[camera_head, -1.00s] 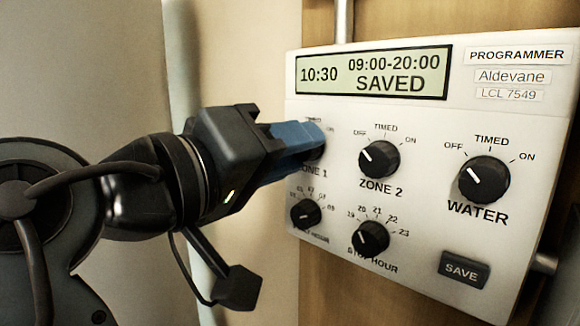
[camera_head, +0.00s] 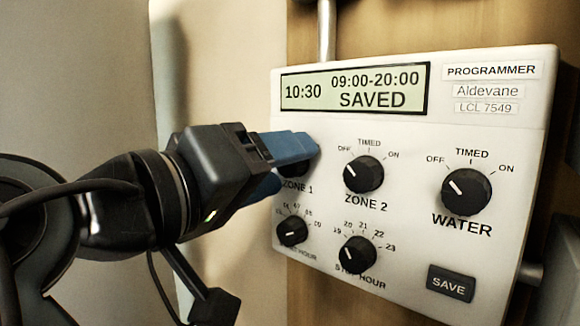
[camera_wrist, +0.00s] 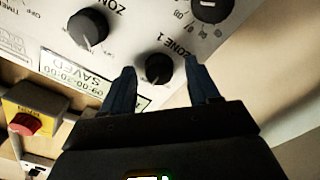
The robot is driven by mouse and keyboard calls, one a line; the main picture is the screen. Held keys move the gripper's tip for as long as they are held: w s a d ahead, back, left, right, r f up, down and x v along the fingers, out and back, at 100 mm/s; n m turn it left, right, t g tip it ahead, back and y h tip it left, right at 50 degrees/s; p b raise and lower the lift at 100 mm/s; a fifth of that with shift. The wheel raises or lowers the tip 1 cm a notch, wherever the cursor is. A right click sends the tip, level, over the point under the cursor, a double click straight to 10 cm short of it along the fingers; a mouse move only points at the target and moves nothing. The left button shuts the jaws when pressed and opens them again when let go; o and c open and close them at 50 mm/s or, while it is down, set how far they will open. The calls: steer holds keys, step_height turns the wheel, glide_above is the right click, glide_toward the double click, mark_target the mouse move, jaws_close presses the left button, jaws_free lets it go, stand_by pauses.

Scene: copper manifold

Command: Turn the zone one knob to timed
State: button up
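The zone one knob (camera_wrist: 158,68) is a small black dial on the white programmer panel (camera_head: 410,135). In the head view my fingers cover most of the knob (camera_head: 296,169), and its label and marks are partly hidden. In the head view my gripper (camera_head: 298,164) is at the panel's left side; contact with the panel is unclear. The display (camera_head: 355,88) reads 10:30, 09:00-20:00, SAVED.
The zone two knob (camera_head: 363,174) and water knob (camera_head: 466,191) point toward OFF. The start hour knob (camera_head: 291,231), stop hour knob (camera_head: 357,255) and save button (camera_head: 451,283) sit lower.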

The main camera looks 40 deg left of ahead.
steer(key=shift+s, duration=0.15)
steer(key=s+b, duration=0.1)
steer(key=s, duration=0.6)
steer(key=shift+s+a, duration=0.3)
stand_by(0.4)
